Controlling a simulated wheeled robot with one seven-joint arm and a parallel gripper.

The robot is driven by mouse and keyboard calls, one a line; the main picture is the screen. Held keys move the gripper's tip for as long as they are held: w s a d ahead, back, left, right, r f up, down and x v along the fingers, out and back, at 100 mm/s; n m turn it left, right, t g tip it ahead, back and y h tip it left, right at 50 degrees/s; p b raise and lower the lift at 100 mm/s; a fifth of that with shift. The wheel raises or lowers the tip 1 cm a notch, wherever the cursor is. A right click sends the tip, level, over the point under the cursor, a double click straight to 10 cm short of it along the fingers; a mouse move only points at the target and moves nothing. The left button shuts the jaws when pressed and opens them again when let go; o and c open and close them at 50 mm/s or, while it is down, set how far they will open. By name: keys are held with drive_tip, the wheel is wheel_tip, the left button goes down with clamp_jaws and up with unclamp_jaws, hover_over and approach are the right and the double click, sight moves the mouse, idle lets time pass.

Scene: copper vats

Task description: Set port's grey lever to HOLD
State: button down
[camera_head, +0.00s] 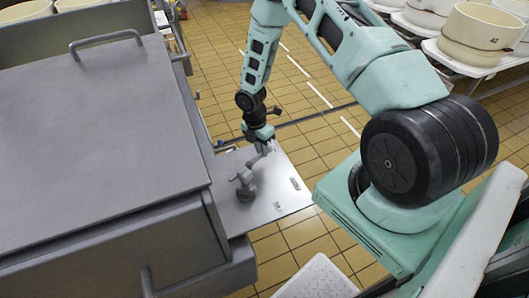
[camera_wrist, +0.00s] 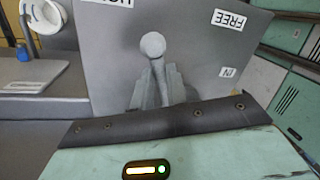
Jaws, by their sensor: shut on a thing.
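The grey lever (camera_head: 246,190) stands on a flat metal plate (camera_head: 230,215) at the side of the large grey vat housing. Its arm slants up and right to my gripper (camera_head: 262,146), which is shut on its upper end. In the wrist view, the lever (camera_wrist: 153,46) shows as a round pale end and a narrow shaft, lying between two labels. The FREE label (camera_wrist: 228,20) is at upper right. Another label (camera_wrist: 108,2) is cut off by the top edge and cannot be fully read. My finger contact is partly hidden.
The grey housing (camera_head: 90,120) with its lid handle (camera_head: 105,40) fills the left side. Tiled floor (camera_head: 310,150) lies open right of the plate. White tubs (camera_head: 480,35) stand on a table at upper right. A small label (camera_wrist: 228,72) sits below FREE.

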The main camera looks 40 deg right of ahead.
drive_tip(key=shift+w+a+n+h, duration=0.25)
drive_tip(key=shift+w+n, duration=0.55)
drive_tip(key=shift+n, duration=0.4)
drive_tip(key=c, duration=1.4)
unclamp_jaws()
drive_tip(key=b+v, duration=0.1)
drive_tip(key=v, duration=1.6)
drive_tip(key=shift+a+r, duration=0.1)
drive_tip(key=shift+r, duration=0.15)
